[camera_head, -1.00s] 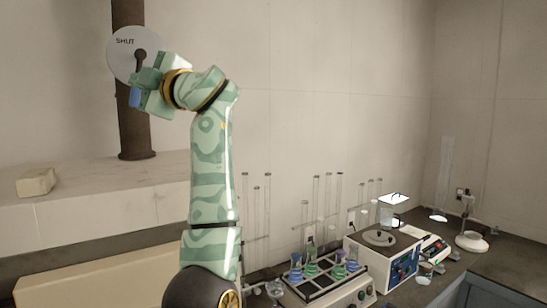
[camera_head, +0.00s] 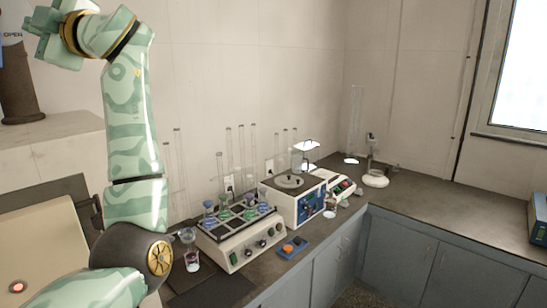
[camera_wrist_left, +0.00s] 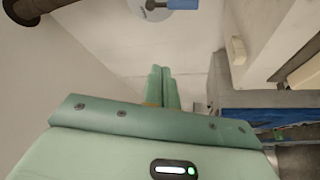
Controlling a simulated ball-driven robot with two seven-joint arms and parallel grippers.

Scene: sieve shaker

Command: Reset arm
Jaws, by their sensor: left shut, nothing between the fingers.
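My left arm rises along the left of the head view, with its gripper (camera_head: 45,32) raised at the top left corner. In the left wrist view the two green fingers (camera_wrist_left: 164,87) are together with nothing between them. Beyond them, at the top of that view, is a pale round disc (camera_wrist_left: 150,10) with a blue handle (camera_wrist_left: 183,5); the fingers appear apart from both. In the head view the dark post (camera_head: 22,97) is at the left edge, with the word OPEN beside it; the disc is mostly cut off or hidden. My right gripper is out of view.
The dark counter (camera_head: 440,200) holds a tube rack device (camera_head: 240,240), a white-and-blue instrument (camera_head: 292,205), a blue block with an orange button (camera_head: 292,247), and glassware. A pale ledge (camera_head: 65,140) runs behind my arm. The counter's right part is mostly clear.

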